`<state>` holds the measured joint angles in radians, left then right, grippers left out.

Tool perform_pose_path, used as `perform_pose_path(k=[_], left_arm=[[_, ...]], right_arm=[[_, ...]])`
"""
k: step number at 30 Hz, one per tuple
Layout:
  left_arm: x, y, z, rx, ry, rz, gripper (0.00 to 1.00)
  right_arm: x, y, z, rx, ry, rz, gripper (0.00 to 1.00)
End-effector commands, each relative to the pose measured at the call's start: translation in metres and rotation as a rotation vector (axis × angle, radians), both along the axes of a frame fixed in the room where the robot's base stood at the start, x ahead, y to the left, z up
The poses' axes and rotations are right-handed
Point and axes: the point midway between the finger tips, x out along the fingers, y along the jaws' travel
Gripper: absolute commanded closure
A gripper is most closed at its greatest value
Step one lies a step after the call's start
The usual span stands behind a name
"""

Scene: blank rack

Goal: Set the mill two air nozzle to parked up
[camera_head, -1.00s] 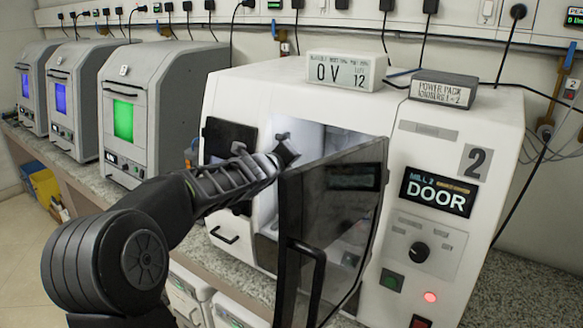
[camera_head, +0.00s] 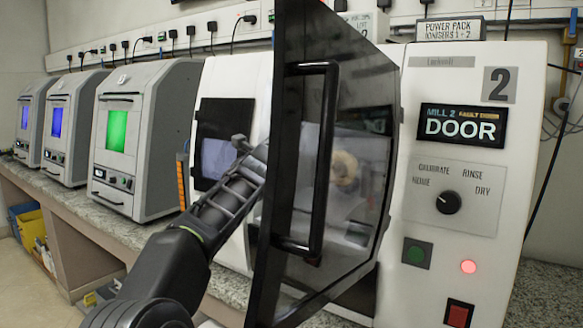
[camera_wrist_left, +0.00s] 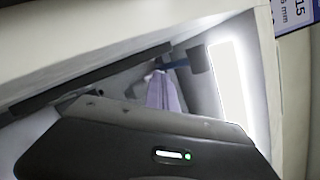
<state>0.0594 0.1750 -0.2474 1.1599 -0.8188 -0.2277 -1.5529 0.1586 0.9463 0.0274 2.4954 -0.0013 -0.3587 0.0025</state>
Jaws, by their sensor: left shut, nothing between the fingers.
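Mill two (camera_head: 520,80) is the white machine marked 2. Its dark glazed door (camera_head: 340,120) stands open towards me, and its display (camera_head: 461,126) reads "MILL 2 FAULT DOOR". My left gripper (camera_head: 258,154) is at the opening, behind the door's left edge and partly hidden by it. It is shut and holds nothing. The left wrist view shows my dark gripper housing (camera_wrist_left: 150,150) low in the frame and a lit chamber panel (camera_wrist_left: 230,80). A blue fitting (camera_wrist_left: 175,63) and a pale purple piece (camera_wrist_left: 163,93) show beyond. I cannot tell which is the air nozzle. My right gripper is out of view.
The open door stands close in front of me and hides much of the chamber. A mode knob (camera_head: 448,201), green button (camera_head: 416,252) and red button (camera_head: 459,314) are on the front panel. Several grey machines (camera_head: 125,130) stand along the bench to the left.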

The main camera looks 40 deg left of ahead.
Motion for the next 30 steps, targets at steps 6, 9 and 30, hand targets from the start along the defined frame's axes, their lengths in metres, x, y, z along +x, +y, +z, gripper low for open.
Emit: perform_pose_path(k=[6, 9, 30], left_arm=[[0.004, 0.001, 0.005, 0.005, -0.108, 0.003, 1.0], [0.006, 0.001, 0.013, 0.004, -0.106, 0.003, 1.0], [0.009, 0.001, 0.021, 0.002, -0.102, 0.002, 1.0]], right_arm=[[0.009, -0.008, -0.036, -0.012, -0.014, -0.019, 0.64], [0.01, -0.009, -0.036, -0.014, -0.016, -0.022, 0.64], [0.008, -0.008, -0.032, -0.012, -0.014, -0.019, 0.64]])
